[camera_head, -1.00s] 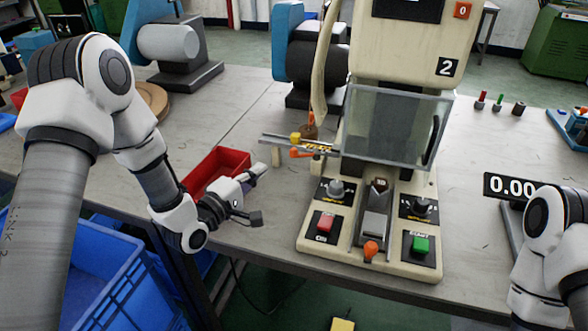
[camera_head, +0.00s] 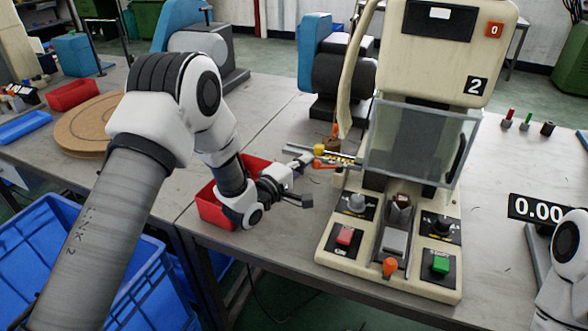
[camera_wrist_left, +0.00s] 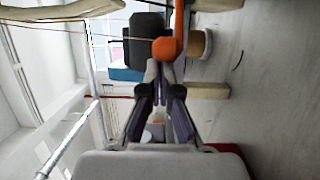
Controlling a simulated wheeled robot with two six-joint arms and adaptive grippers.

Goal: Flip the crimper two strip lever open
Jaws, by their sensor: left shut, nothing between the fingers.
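The cream crimper (camera_head: 440,75) labelled 2 stands on the bench right of centre in the head view. An orange strip lever (camera_head: 324,165) is at the strip feed on its left side. In the left wrist view an orange rounded part (camera_wrist_left: 168,47), apparently this lever, lies just beyond the fingertips. My left gripper (camera_head: 303,160) is shut and empty, its tips close to the lever from the left. It also shows shut in the wrist view (camera_wrist_left: 160,72). I cannot tell whether the tips touch the lever. My right gripper is out of view.
A red bin (camera_head: 215,207) lies behind and below my left wrist. A clear guard (camera_head: 420,140) covers the crimper's front. A red button (camera_head: 345,236), a green button (camera_head: 440,262) and an orange knob (camera_head: 390,266) are on its base. A blue crate (camera_head: 150,268) is at lower left.

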